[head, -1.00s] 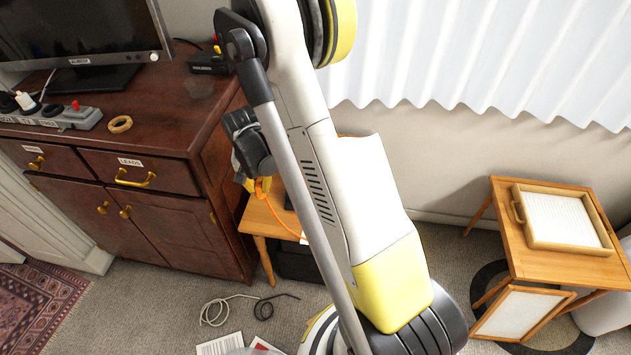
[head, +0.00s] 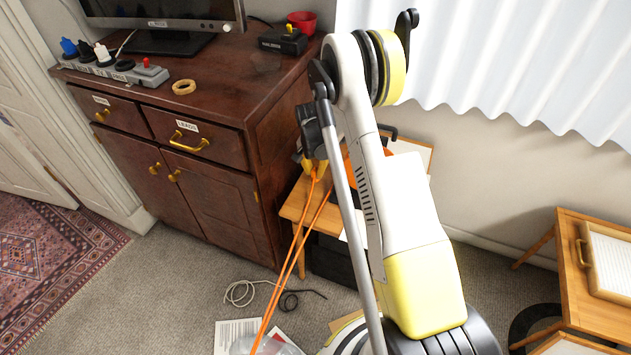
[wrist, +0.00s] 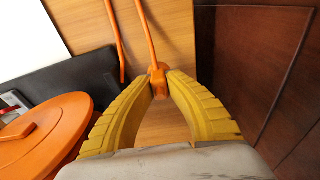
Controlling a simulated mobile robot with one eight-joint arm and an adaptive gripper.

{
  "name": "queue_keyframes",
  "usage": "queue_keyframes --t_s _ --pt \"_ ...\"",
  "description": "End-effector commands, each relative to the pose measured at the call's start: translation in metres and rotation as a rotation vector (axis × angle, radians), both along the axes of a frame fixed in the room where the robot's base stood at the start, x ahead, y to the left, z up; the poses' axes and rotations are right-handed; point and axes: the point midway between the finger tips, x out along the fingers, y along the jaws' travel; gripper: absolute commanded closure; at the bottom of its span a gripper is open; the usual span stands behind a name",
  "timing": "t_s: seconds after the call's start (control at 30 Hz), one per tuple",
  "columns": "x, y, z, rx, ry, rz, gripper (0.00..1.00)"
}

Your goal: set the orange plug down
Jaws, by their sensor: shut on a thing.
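The orange plug (wrist: 158,82) is between the yellow fingertips of my gripper (wrist: 160,88) in the wrist view. My gripper is shut on it, above a wooden surface. An orange cord (wrist: 147,35) runs from the plug toward the top of that view. In the head view my gripper (head: 314,168) is over the small wooden table (head: 293,208) beside the dresser, partly hidden by my arm. The orange cord (head: 297,250) hangs from there in two strands toward the floor. I cannot tell whether the plug touches the table.
A round orange thing (wrist: 45,130) and a flat black thing (wrist: 75,85) lie close left of my gripper. The dark dresser (head: 215,195) stands close on the other side. A grey cable (head: 240,292) and papers (head: 235,333) lie on the floor. Another wooden table (head: 590,295) is at right.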

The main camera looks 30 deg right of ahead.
Motion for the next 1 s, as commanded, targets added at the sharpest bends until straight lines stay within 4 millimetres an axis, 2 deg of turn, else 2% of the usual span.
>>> queue_keyframes --t_s 0.23,0.6,0.63,0.67,0.7,1.0 --pt "0.000 0.000 -0.038 0.000 0.000 0.000 1.00" --pt "0.000 0.000 -0.040 0.000 0.000 0.000 1.00" --pt "0.000 0.000 -0.040 0.000 0.000 0.000 0.79" --pt "0.000 0.000 -0.040 0.000 0.000 0.000 0.70" --pt "0.000 0.000 -0.040 0.000 0.000 0.000 0.67" --pt "0.000 0.000 -0.038 0.000 0.000 0.000 0.67"
